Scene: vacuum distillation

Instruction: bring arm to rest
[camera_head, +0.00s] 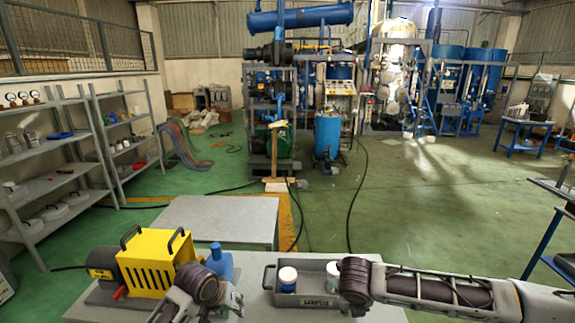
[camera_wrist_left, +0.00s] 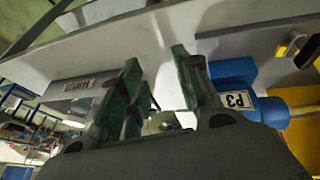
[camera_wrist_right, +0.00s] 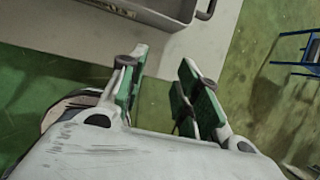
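My left gripper (camera_head: 236,303) is at the bottom of the head view, over the front of the grey table, just right of the yellow machine. In the left wrist view its green-padded fingers (camera_wrist_left: 156,60) stand apart with nothing between them. My right arm comes in from the right along the table's front edge, and its wrist overlaps the right end of the grey tray; its fingertips are hard to make out there. In the right wrist view the right gripper's fingers (camera_wrist_right: 164,58) are apart and empty, beside the table edge and above the green floor.
On the table are a yellow machine (camera_head: 155,262), a blue part (camera_head: 219,262) labelled P3 in the left wrist view, and a labelled grey tray (camera_head: 312,299) holding white-lidded jars (camera_head: 287,278). Shelves (camera_head: 48,185) stand left. A blue-framed table (camera_head: 553,248) stands right.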

